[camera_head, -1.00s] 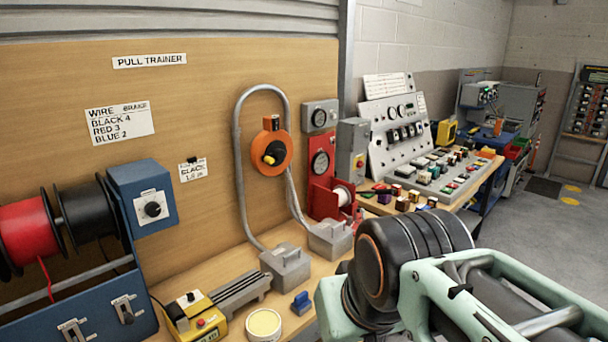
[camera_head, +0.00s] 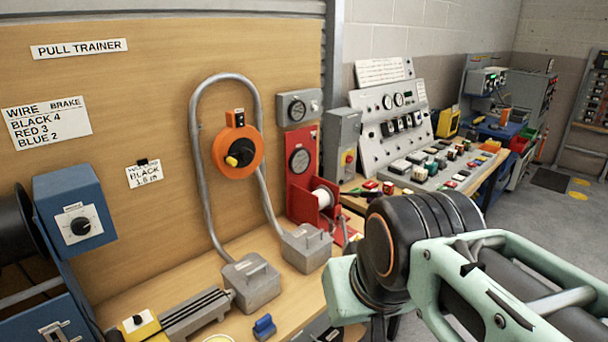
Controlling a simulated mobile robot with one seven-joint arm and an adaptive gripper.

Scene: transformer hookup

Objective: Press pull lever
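A bench stands against a wooden board with a "PULL TRAINER" sign (camera_head: 79,49). No part is clearly marked as the pull lever, and I cannot tell which one it is. A red unit (camera_head: 301,180) with a round gauge and a white spool (camera_head: 325,197) stands at the back of the bench. A blue cabinet (camera_head: 70,190) at the left has a dial and a small lever-like switch (camera_head: 54,333), cut by the lower edge. My arm crosses the lower right, in front of the bench's right end. My gripper is not in view.
A blue block (camera_head: 264,327) and yellow device (camera_head: 140,327) lie in front. A control panel (camera_head: 378,148) stands right. Floor is clear at far right.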

